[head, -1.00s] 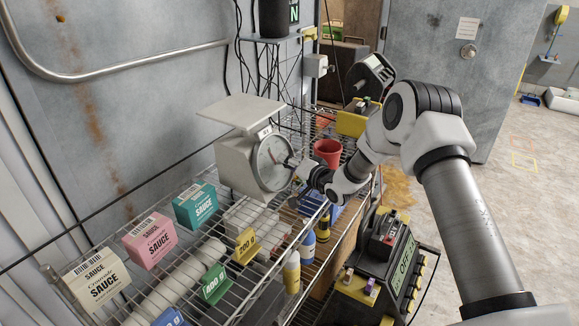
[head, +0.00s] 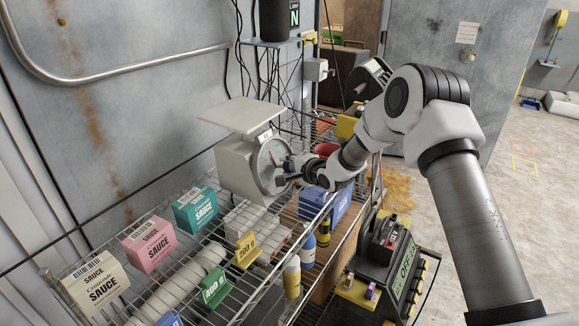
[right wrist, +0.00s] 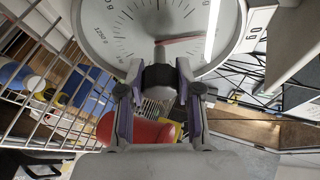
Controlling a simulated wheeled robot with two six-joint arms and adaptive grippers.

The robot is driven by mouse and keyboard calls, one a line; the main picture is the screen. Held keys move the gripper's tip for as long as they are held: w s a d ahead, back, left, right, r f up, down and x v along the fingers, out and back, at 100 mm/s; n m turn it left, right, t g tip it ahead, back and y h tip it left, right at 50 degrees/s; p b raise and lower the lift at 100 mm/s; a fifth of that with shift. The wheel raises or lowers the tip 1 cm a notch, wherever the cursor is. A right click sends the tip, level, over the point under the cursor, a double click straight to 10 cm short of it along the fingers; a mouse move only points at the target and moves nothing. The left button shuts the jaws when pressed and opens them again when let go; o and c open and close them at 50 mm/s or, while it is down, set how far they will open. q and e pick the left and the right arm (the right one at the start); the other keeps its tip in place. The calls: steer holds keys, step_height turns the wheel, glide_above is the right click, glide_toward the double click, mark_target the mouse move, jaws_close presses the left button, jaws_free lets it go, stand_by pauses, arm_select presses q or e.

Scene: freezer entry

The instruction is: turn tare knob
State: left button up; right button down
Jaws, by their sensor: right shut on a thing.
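A white kitchen scale (head: 237,170) with a flat square top plate (head: 247,115) stands on the wire shelf. Its round dial (head: 272,158) faces right toward my right arm, and it fills the top of the right wrist view (right wrist: 110,25). The dark tare knob (right wrist: 159,80) sits at the low edge of the dial. My right gripper (right wrist: 158,90) has a finger on each side of the knob and is shut on it. In the head view my right gripper (head: 284,178) touches the front of the scale and partly hides the knob. My left gripper is not in view.
Sauce boxes in teal (head: 195,209), pink (head: 149,244) and cream (head: 96,283) stand on the wire shelf left of the scale. A yellow 200 g tag (head: 247,250) and a green tag (head: 215,290) are in front. A red cup (head: 326,150) is behind my right wrist.

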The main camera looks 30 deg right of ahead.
stand_by(0.4)
steer(key=c, duration=1)
jaws_free()
steer(key=shift+o, duration=1.2)
steer(key=shift+a, duration=0.1)
steer(key=shift+w+f, duration=0.1)
steer(key=shift+w, duration=0.05)
steer(key=v, duration=1.2)
steer(key=shift+w, duration=0.1)
